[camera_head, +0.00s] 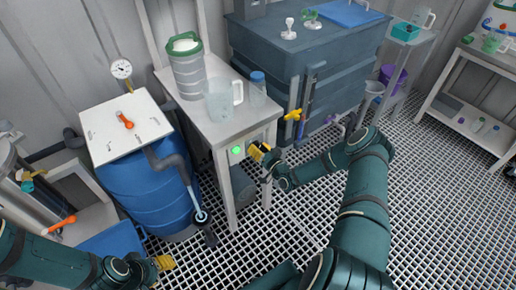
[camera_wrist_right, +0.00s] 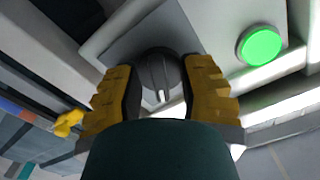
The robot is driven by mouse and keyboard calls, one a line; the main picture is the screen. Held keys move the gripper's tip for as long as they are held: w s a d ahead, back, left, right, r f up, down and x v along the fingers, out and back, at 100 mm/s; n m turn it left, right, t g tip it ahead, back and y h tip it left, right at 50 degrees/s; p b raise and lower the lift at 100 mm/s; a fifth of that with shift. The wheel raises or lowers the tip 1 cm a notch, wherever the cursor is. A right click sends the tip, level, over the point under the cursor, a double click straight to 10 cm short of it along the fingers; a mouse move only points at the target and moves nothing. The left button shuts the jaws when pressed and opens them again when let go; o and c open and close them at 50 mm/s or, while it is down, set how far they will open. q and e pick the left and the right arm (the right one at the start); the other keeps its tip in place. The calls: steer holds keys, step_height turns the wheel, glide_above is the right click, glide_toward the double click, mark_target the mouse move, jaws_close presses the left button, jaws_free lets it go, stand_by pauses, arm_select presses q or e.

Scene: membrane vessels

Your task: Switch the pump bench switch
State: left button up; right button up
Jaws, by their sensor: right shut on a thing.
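The pump bench switch is a dark round knob (camera_wrist_right: 158,68) with a raised grip on a grey plate, shown in the right wrist view. My right gripper (camera_wrist_right: 160,82) has its yellow and black fingers on both sides of the knob and is shut on it. In the head view this gripper (camera_head: 259,152) is at the front of the pump bench (camera_head: 215,128), and it hides the knob. A lit green button (camera_head: 237,150) is beside the switch; it also shows in the right wrist view (camera_wrist_right: 262,46). My left gripper (camera_head: 162,263) is low at the left, its opening unclear.
On the bench stand a green-lidded container (camera_head: 187,70), a clear jug (camera_head: 220,100) and a blue-capped bottle (camera_head: 257,88). A blue barrel (camera_head: 157,180) is to the left. A large dark tank (camera_head: 290,62) with a yellow valve (camera_head: 293,114) is behind. The grating floor (camera_head: 440,210) at right is clear.

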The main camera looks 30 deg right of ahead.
steer(key=n, duration=0.5)
steer(key=shift+w+r+n, duration=0.15)
steer(key=shift+r+n, duration=0.05)
steer(key=shift+n, duration=0.1)
steer(key=n, duration=0.5)
steer(key=shift+n, duration=0.3)
stand_by(0.3)
steer(key=o, duration=1.3)
steer(key=shift+a, duration=0.1)
steer(key=shift+f, duration=0.1)
steer(key=shift+s, duration=0.3)
steer(key=s+d, duration=0.1)
steer(key=s, duration=1)
steer(key=shift+s, duration=0.25)
